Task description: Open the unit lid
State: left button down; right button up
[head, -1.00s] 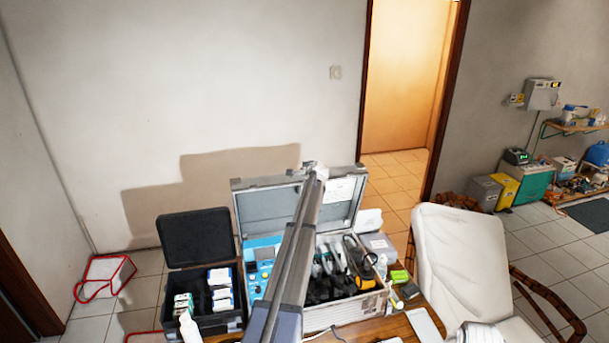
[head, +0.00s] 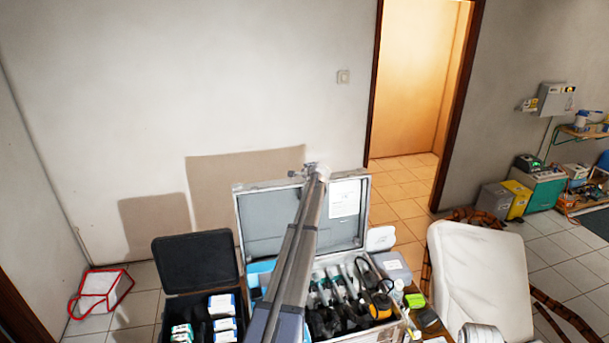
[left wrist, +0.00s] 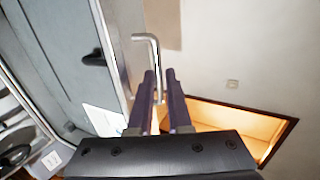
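The unit is a grey metal case on the table with instruments inside. Its lid (head: 272,217) stands raised, roughly upright, at the case's back; it also shows in the left wrist view (left wrist: 62,42). My left arm crosses in front of the case and lid. My left gripper (head: 316,170) is at the lid's top edge. In the left wrist view a bent metal handle (left wrist: 146,37) at the lid's edge runs down between my gripper's close-set fingers (left wrist: 161,72), which appear shut on it. The arm hides part of the lid and case interior. My right gripper is not in view.
A black case (head: 196,262) with an open lid and small boxes stands to the left. A white padded chair (head: 480,280) stands to the right. The wall is behind, with a doorway at right.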

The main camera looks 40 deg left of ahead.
pick_arm(q)
jog(key=shift+w+a+r, duration=0.2)
jog(key=shift+w+r, duration=0.05)
jog(key=shift+r, duration=0.1)
jog(key=c, duration=1.2)
grip_release()
jog(key=shift+o, duration=1.3)
jog(key=shift+s+d+r, duration=0.1)
jog(key=shift+s, duration=0.1)
jog(key=shift+d, duration=0.1)
